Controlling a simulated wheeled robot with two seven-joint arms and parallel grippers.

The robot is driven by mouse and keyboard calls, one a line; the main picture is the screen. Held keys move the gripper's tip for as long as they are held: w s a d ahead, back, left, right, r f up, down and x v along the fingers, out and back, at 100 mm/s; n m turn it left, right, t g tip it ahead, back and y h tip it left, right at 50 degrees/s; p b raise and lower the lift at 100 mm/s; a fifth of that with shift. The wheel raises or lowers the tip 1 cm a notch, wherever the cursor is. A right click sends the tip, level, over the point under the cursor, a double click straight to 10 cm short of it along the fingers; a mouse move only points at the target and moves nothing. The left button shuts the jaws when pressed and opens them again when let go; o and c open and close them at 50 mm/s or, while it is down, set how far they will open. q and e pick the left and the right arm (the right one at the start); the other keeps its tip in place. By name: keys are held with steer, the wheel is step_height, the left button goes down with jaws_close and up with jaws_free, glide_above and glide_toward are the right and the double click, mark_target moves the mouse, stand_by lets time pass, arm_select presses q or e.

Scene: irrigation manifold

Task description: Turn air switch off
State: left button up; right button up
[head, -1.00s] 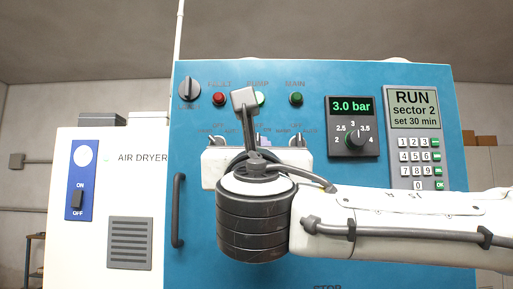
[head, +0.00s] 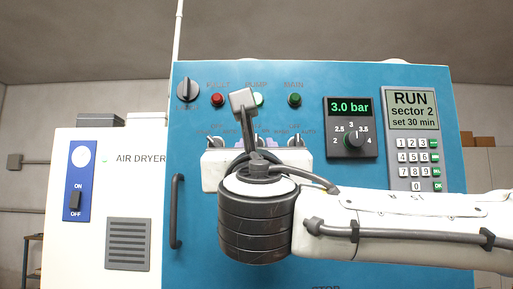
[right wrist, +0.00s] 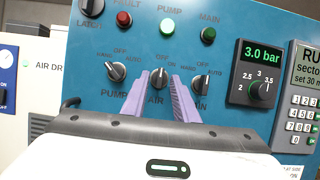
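The air switch (right wrist: 158,78) is a dark rotary knob above the label AIR in the right wrist view, the middle one of a row on the blue panel. Its exact pointing is hard to read. My right gripper (right wrist: 160,80) has two purple fingers spread apart, one on each side of the knob. I cannot tell whether either finger touches it. In the head view my right gripper (head: 267,141) is at the knob row, and my wrist hides most of it. My left gripper is not in view.
The PUMP knob (right wrist: 116,71) is left of the fingers and the MAIN knob (right wrist: 201,84) is close to the right finger. Indicator lamps sit above. A pressure dial (head: 353,142) and a keypad (head: 417,157) are to the right; a handle (head: 176,211) and a white air dryer (head: 65,250) are left.

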steer(key=b+v, duration=0.3)
steer(key=v, duration=0.7)
steer(key=shift+f, duration=0.15)
